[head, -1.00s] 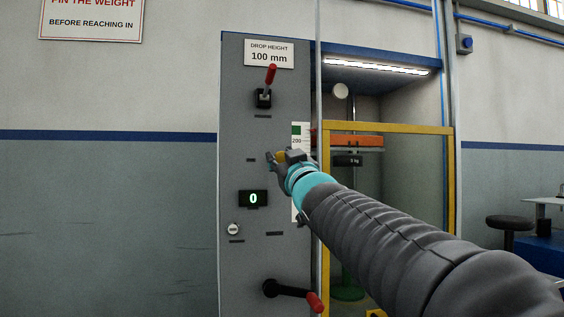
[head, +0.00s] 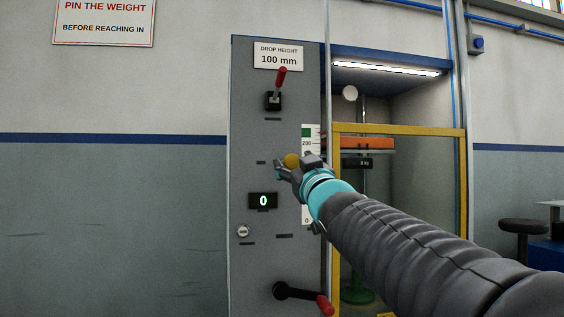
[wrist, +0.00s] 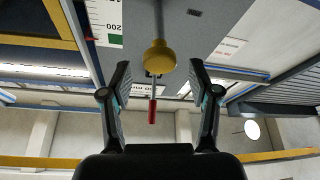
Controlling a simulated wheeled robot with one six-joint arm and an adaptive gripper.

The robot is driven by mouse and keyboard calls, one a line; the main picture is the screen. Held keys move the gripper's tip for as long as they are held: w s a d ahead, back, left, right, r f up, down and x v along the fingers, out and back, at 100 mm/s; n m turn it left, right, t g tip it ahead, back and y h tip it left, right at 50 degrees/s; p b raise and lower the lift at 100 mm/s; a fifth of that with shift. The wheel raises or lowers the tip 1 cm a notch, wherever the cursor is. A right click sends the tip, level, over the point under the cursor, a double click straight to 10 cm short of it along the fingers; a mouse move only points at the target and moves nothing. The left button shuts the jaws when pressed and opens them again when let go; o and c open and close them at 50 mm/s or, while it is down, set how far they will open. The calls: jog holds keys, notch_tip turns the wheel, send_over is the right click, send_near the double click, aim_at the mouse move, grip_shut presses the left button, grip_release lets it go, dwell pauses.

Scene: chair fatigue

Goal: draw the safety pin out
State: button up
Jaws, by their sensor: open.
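The safety pin has a yellow knob (head: 291,160) on the front of the grey control panel. In the wrist view the yellow knob (wrist: 159,60) sits on a thin metal rod that runs to the panel face. My gripper (head: 287,169) is at the knob in the head view, and its fingers partly overlap it. In the wrist view my gripper (wrist: 160,72) is open, with one finger on each side of the knob and a visible gap on both sides. The hole where the rod enters is too small to make out.
The grey panel (head: 250,135) also carries a red-tipped lever (head: 281,80), a display reading 0 (head: 263,201) and a red-handled crank (head: 305,295). To its right is a yellow-framed guard (head: 400,129) with an orange crossbar (head: 365,143) behind it. Open wall lies to the left.

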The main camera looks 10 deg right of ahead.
jog(key=v, duration=1)
jog(key=shift+s, duration=0.1)
jog(key=s+d+f+m+g+h, duration=0.1)
jog(key=d+f+m+g+h, duration=0.15)
jog(key=f, duration=0.55)
jog(key=s+d+f+m+g+h+p, duration=0.15)
jog(key=f+g, duration=0.25)
jog(key=f, duration=0.4)
jog(key=d+f+m+g+h, duration=0.1)
jog(key=d+f+g+h, duration=0.15)
jog(key=f, duration=0.55)
jog(key=s+a+f+g+y+p, duration=0.1)
jog(key=s+f+g+p, duration=0.1)
jog(key=s+f, duration=0.4)
jog(key=s+a+f+g+y+p, duration=0.1)
jog(key=s+f+g, duration=0.4)
jog(key=s, duration=0.8)
notch_tip(320, 180, down, 2)
jog(key=shift+a+f+p, duration=0.2)
jog(key=shift+a+p, duration=0.5)
jog(key=shift+a, duration=0.05)
